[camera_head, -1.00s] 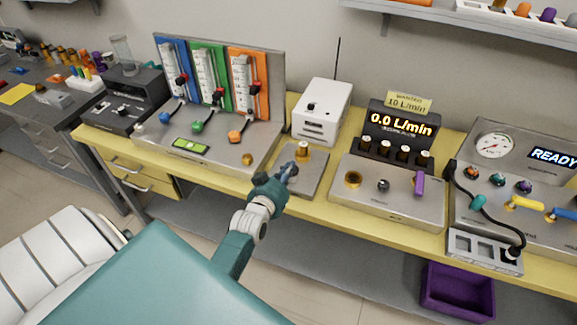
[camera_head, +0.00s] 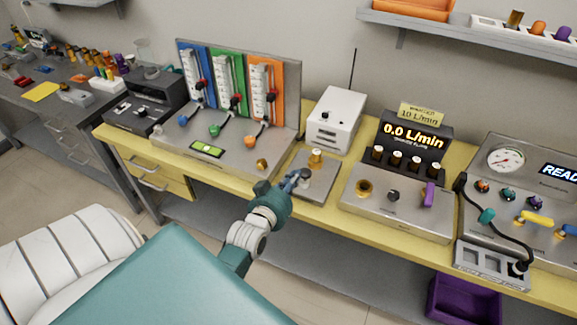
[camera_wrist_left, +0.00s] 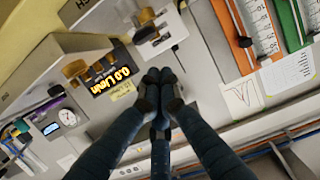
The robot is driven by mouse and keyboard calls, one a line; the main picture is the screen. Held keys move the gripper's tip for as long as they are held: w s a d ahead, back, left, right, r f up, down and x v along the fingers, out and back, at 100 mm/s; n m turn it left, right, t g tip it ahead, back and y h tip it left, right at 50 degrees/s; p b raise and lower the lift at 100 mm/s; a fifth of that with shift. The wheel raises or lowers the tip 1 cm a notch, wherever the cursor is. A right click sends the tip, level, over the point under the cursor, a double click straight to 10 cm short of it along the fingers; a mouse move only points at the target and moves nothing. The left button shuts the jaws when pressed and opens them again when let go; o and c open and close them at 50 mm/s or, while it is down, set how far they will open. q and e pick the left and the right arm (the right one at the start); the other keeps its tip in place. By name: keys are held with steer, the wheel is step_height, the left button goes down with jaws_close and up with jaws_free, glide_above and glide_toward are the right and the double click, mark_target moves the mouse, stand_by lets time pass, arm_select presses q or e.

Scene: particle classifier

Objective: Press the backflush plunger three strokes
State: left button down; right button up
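A small grey plate (camera_head: 322,187) on the yellow bench carries an upright brass knob (camera_head: 316,158), which may be the backflush plunger; no label is readable. The brass knob also shows at the top of the left wrist view (camera_wrist_left: 146,15). My left gripper (camera_head: 303,177) is over the front left part of this plate, in front of the knob and apart from it in the picture. In the left wrist view its fingertips (camera_wrist_left: 158,76) are together with nothing visible between them. My right gripper is in neither view.
To the right is a flow unit (camera_head: 400,213) with a purple handle (camera_head: 430,193) and a display (camera_head: 413,136) reading 0.0 L/min. A white box (camera_head: 333,119) stands behind the plate. A panel of coloured flow tubes (camera_head: 232,85) is on the left.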

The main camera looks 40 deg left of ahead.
arm_select(q)
steer(key=v, duration=0.3)
steer(key=shift+s+r+b, duration=0.15)
steer(key=shift+s+b, duration=0.15)
steer(key=shift+s, duration=0.1)
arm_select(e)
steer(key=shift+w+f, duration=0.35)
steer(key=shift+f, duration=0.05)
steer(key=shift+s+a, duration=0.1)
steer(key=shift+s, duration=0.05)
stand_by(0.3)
